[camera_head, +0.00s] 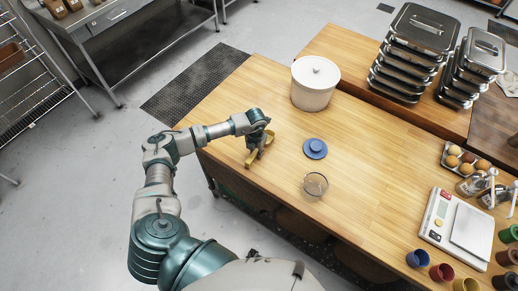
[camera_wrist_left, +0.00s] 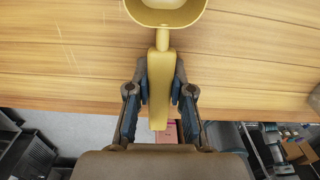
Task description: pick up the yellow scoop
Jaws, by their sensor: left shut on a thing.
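The yellow scoop (camera_head: 251,158) is at the left edge of the wooden table (camera_head: 350,165), just under my left gripper (camera_head: 261,139). In the left wrist view the scoop (camera_wrist_left: 162,60) points its bowl away from me, at the top edge of the picture, and its handle runs down between the two fingers. My left gripper (camera_wrist_left: 160,82) is shut on the handle, with one finger on each side. I cannot tell whether the scoop touches the table or is just above it. My right gripper is in neither view.
A blue lid (camera_head: 315,148) and a glass jar (camera_head: 315,184) stand right of the scoop. A white lidded pot (camera_head: 314,84) is behind. Stacked metal pans (camera_head: 412,50), an egg tray (camera_head: 466,158), a scale (camera_head: 456,226) and several coloured cups (camera_head: 417,258) fill the right side.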

